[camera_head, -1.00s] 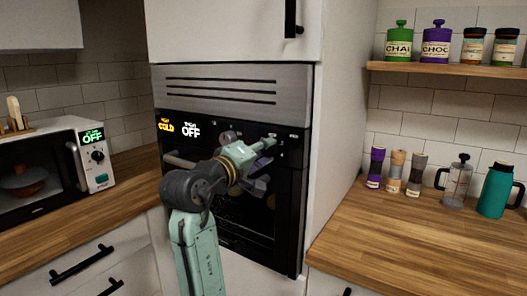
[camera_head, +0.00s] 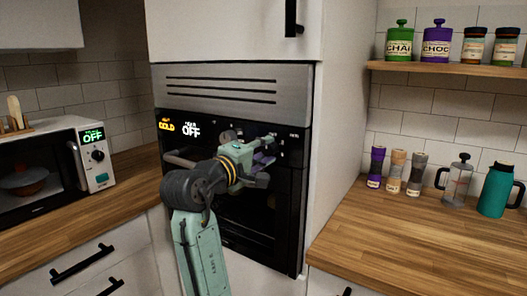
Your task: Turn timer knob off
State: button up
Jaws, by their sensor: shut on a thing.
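The built-in oven (camera_head: 230,225) has a dark control panel with a yellow COLD readout (camera_head: 166,127) and a white OFF readout (camera_head: 191,131) at its left. The small labels are blurred. My arm reaches across the oven front, and my gripper (camera_head: 270,143) is at the right part of the panel, shut on a knob there. The gripper hides most of that knob, and its label cannot be read, so I cannot tell its setting.
The oven handle (camera_head: 178,161) runs across the door just below the panel, behind my arm. A microwave (camera_head: 98,155) stands on the left counter. The right counter (camera_head: 420,245) holds grinders, a French press (camera_head: 459,185) and a teal flask (camera_head: 495,190).

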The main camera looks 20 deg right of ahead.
jog(key=o, duration=1.2)
jog(key=v, duration=1.2)
